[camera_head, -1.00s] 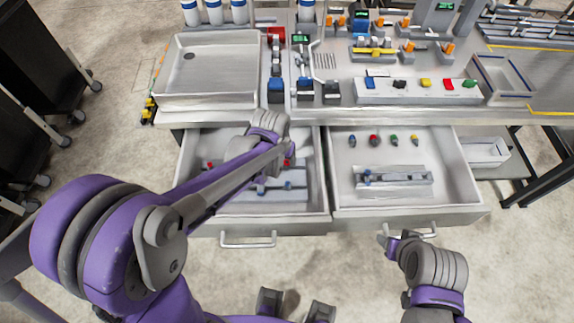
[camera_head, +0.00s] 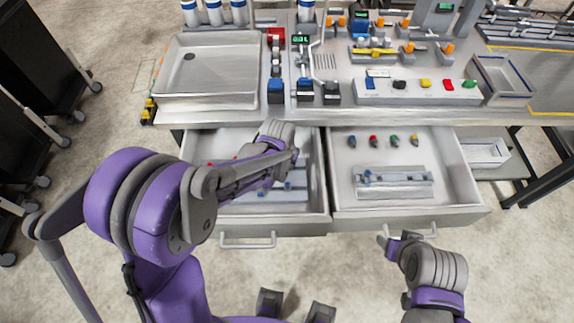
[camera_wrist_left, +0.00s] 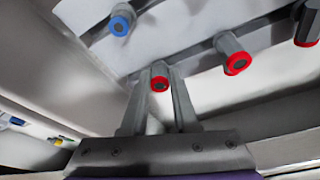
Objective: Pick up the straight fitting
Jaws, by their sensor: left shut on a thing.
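The left wrist view shows a short grey fitting with a red ring end (camera_wrist_left: 159,84) between the tips of my left gripper (camera_wrist_left: 159,88), which is shut on it. It looks like a straight piece, though only its end shows clearly. In the head view my left gripper is over the open left drawer (camera_head: 225,218), mostly hidden by my own arm. My right gripper (camera_head: 387,243) is low by the right drawer's handle, and its jaw opening cannot be made out.
The left wrist view also shows a blue-ringed fitting (camera_wrist_left: 120,25) and red-ringed fittings (camera_wrist_left: 236,62) near the held one. The open right drawer (camera_head: 345,210) holds small coloured pieces and a metal rack (camera_head: 405,187). A shallow tray (camera_head: 225,98) sits on the worktop.

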